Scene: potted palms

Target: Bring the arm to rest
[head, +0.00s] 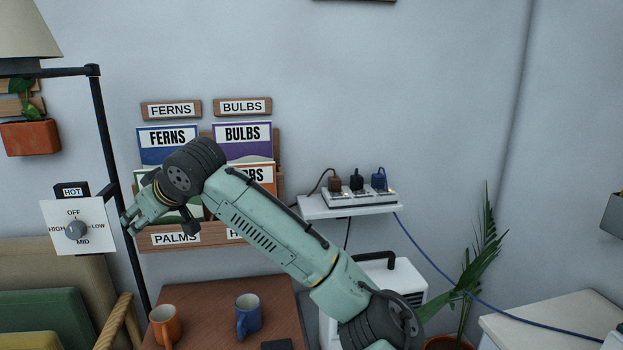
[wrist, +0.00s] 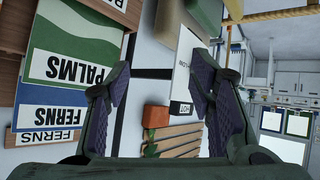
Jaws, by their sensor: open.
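My green arm reaches up and left across the middle of the head view. My gripper (head: 130,220) is at its left end, in front of the wall between the dial plate and the brochure rack. In the wrist view my gripper (wrist: 160,78) has its two dark finger pads wide apart, with nothing between them but background. The dial plate (head: 91,239), marked OFF, LOW, MID and HIGH, is just left of the fingers in the head view. I cannot tell whether they touch it.
A brochure rack (head: 213,236) is partly hidden behind my arm. A wooden table (head: 205,300) below holds an orange mug (head: 163,325) and a blue mug (head: 248,315). A wall shelf (head: 345,208) carries a power strip with plugs. A palm (head: 484,250) stands right, beside a white counter (head: 560,318).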

